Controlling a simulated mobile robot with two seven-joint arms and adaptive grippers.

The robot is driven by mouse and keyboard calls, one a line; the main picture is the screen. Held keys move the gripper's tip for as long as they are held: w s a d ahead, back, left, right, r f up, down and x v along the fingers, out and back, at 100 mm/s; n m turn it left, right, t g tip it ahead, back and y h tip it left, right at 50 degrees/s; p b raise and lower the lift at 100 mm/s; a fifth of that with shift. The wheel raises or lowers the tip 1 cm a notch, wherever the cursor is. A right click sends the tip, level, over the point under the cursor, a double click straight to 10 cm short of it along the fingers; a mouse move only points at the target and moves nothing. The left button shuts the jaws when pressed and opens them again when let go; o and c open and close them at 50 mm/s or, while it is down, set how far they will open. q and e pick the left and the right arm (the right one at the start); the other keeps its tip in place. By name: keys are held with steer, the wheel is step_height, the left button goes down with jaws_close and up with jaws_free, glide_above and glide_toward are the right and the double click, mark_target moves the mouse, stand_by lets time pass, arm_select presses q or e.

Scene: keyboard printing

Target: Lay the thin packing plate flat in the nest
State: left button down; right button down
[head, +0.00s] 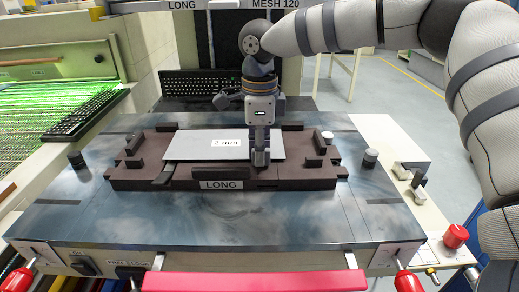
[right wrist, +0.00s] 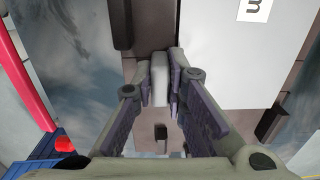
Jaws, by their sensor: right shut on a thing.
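The thin packing plate (head: 195,147) is a light grey sheet with a small printed label, lying over the dark brown nest (head: 314,184), which is marked LONG. The plate also fills the upper right of the right wrist view (right wrist: 220,55). Its left end reaches over the nest's blocks; I cannot tell whether it rests flat or is slightly raised. My right gripper (head: 261,158) points down at the plate's right end. In the right wrist view its fingers (right wrist: 160,82) are closed around a narrow light piece at the plate's edge. My left gripper is not in view.
The nest stands on a blue-grey table top (head: 200,220) with dark round knobs near its sides. A black keyboard (head: 200,84) lies behind, another (head: 90,113) at left. A red bar (head: 260,284) crosses the front. A red button (head: 455,236) sits at right.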

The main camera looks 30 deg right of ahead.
steer(key=shift+f, duration=0.4)
stand_by(0.5)
steer(key=c, duration=1.5)
jaws_free()
steer(key=shift+c, duration=0.2)
steer(key=shift+r+p, duration=0.4)
steer(key=shift+r, duration=3.1)
